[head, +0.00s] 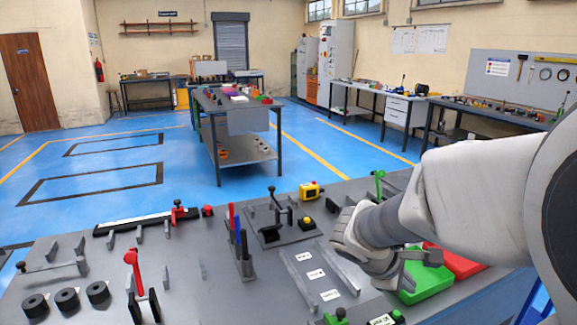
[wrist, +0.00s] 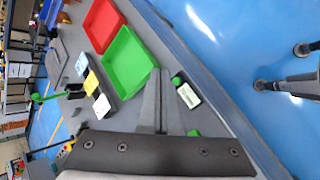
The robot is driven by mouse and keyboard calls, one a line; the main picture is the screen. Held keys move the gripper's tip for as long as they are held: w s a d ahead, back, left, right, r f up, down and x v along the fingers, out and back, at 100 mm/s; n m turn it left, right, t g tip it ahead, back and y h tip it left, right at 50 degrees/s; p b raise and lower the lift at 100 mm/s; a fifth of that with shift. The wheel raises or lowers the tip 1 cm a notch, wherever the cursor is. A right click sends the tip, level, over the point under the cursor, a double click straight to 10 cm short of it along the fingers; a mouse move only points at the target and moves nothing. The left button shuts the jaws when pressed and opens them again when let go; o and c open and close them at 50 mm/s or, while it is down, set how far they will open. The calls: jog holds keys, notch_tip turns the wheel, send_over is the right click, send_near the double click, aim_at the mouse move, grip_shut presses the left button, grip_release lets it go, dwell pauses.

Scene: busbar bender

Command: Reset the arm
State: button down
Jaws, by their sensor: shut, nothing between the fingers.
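My arm comes in from the right in the head view and reaches over the bench top. My gripper (wrist: 160,75) shows in the wrist view with its two grey fingers pressed together, empty. In the head view the gripper end (head: 424,257) is partly hidden by my wrist and overlaps the green tray (head: 430,283). In the wrist view the green tray (wrist: 128,66) lies just beyond the fingertips, and the red tray (wrist: 103,26) is beside it. I cannot tell the height of the fingers above the bench.
The grey bench (head: 215,295) carries a black lever press (head: 277,222), a red-handled clamp (head: 135,275), black rings (head: 67,299), a yellow button box (head: 311,191) and blue and red handled tools (head: 238,240). A labelled box (wrist: 188,95) lies close right of the fingers. Blue floor lies beyond.

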jog(key=s+a+r+m+t+y+p, duration=0.1)
jog(key=s+a+r+m+y+p, duration=0.2)
jog(key=s+a+r+m, duration=0.2)
jog(key=s+a+r+m+t+y+p, duration=0.1)
jog(key=s+a+r+m+y+p, duration=0.2)
jog(key=s+r, duration=0.6)
jog(key=s+a+m+y, duration=0.1)
jog(key=a+m, duration=0.1)
jog(key=m, duration=0.1)
jog(key=shift+a+r+p, duration=0.35)
jog(key=shift+a+r, duration=0.05)
